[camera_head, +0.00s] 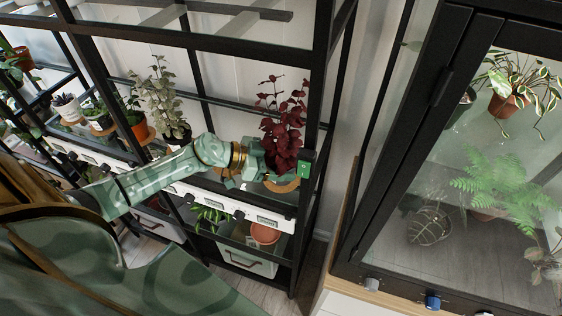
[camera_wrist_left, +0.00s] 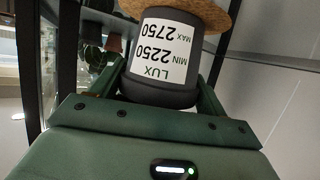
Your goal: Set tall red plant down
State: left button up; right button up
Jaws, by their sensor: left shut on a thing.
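The tall red plant (camera_head: 284,118) has dark red leaves and stands upright at the right end of the shelf in the head view. My left gripper (camera_head: 278,166) is shut around its pot, with a green finger on either side. In the left wrist view the dark grey pot (camera_wrist_left: 160,95) sits between the fingers, its white LUX label upside down. A round cork mat (camera_head: 284,185) shows under the pot; it also shows at the pot's base in the wrist view (camera_wrist_left: 208,13). I cannot tell whether pot and mat touch. My right gripper is not in view.
A black shelf post (camera_head: 320,100) rises close to the right of the plant. A pale leafy plant (camera_head: 160,100) stands left on the same shelf. Below are a terracotta pot (camera_head: 265,233) and a grey bin (camera_head: 246,261). A glass cabinet (camera_head: 400,150) stands at the right.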

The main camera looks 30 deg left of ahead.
pick_arm(q)
jog(key=o, duration=0.8)
jog(key=shift+o, duration=1.4)
jog(key=shift+f, duration=0.1)
jog(key=shift+s+a+r, duration=0.15)
jog(key=shift+s+r, duration=0.05)
jog(key=shift+r, duration=0.05)
jog(key=p+v, duration=0.2)
jog(key=v, duration=0.9)
jog(key=shift+a, duration=0.15)
jog(key=shift+r, duration=0.15)
